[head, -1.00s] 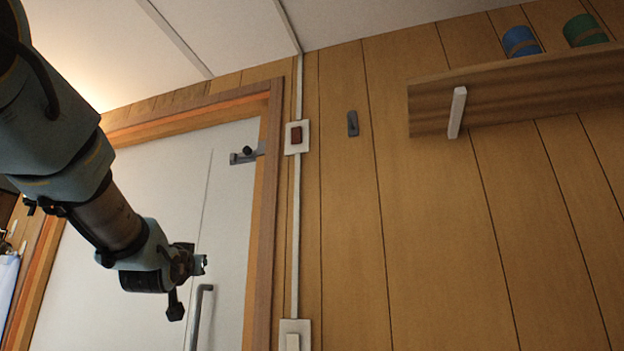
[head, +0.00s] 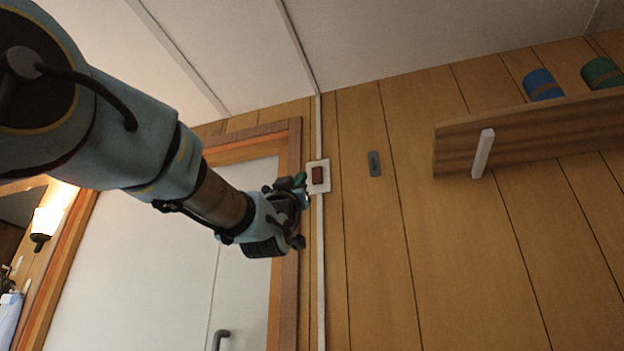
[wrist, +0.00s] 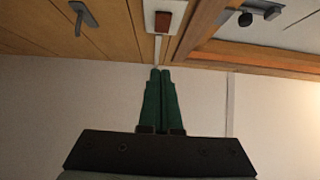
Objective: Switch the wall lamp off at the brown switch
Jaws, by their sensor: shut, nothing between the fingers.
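The brown switch (head: 318,174) is a small brown rocker on a white plate on the wood-panelled wall, just right of the door frame. It also shows in the wrist view (wrist: 163,22), beyond the fingertips. My gripper (head: 303,181) is close to the left edge of the switch plate in the head view. In the wrist view its green fingers (wrist: 160,72) are together with nothing between them, pointing towards the switch with a gap in the picture. I cannot tell whether they touch the wall. The wall lamp (head: 45,222) at the far left is lit.
The door (head: 160,260) and its wooden frame (head: 289,255) lie left of the switch. A grey hook plate (head: 374,163) is on the wall to the right. Further right, a wooden shelf (head: 530,135) holds a blue (head: 541,84) and a green roll (head: 602,73). A white conduit (head: 320,270) runs vertically through the switch.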

